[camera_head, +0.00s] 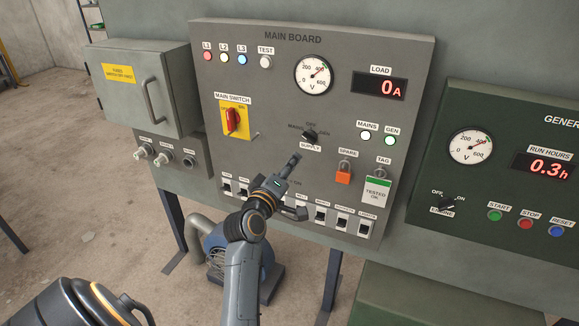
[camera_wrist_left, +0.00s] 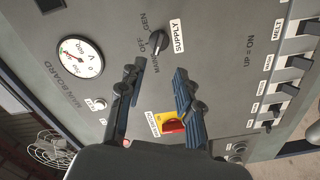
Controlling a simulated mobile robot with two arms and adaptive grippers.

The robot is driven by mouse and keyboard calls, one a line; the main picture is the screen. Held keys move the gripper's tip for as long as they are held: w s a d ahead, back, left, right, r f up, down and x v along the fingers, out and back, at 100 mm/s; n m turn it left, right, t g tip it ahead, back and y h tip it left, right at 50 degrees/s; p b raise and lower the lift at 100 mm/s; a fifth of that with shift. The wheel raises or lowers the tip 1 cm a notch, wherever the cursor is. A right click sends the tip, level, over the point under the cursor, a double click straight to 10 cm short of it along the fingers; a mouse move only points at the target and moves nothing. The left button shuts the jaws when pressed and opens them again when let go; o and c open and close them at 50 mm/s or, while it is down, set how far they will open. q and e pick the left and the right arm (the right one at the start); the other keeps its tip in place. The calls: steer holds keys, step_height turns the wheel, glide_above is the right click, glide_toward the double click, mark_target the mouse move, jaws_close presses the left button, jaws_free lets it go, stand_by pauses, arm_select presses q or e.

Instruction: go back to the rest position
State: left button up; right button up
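My left gripper (camera_head: 297,185) is in front of the lower middle of the grey main board (camera_head: 290,90), below the black supply knob (camera_head: 310,136). Its two fingers are spread with nothing between them. In the left wrist view the open fingers (camera_wrist_left: 157,75) point at the board, and the supply knob (camera_wrist_left: 157,43) shows beyond them, apart from both. The red main switch (camera_wrist_left: 173,125) on its yellow plate shows partly behind a finger there. The gripper and forearm hide part of the breaker row in the head view. My right gripper is not in view.
A grey cabinet (camera_head: 140,85) with a handle stands left of the board. A green generator panel (camera_head: 500,190) is at the right. An orange padlock (camera_head: 343,176) and a tag (camera_head: 376,190) hang on the board. A blue blower (camera_head: 218,240) sits below. Open floor lies at left.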

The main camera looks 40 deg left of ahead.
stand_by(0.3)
arm_select(q)
steer(key=w+d+f+m+g+h, duration=0.15)
steer(key=d+f, duration=0.25)
steer(key=f, duration=0.7)
steer(key=d+f+m+g+h, duration=0.2)
steer(key=d+f+m, duration=0.1)
steer(key=f, duration=0.8)
steer(key=s+d+f+m+g, duration=0.2)
steer(key=s+d+f, duration=0.25)
steer(key=f, duration=0.65)
steer(key=s+d+f+m+g, duration=0.25)
steer(key=s+f, duration=0.35)
steer(key=f, duration=0.4)
steer(key=s+d+f+m+g+h, duration=0.1)
steer(key=s+d+f+m+g, duration=0.1)
steer(key=s+f, duration=0.7)
steer(key=s+d+f+m+g, duration=0.1)
steer(key=s+f+m+g, duration=0.15)
steer(key=s+f, duration=0.65)
steer(key=s+f+m+g, duration=0.2)
steer(key=s, duration=0.9)
steer(key=s+f+m+g, duration=0.2)
steer(key=s, duration=0.9)
steer(key=shift+s+a+b, duration=0.2)
steer(key=shift+a+b, duration=0.15)
steer(key=shift+b, duration=0.05)
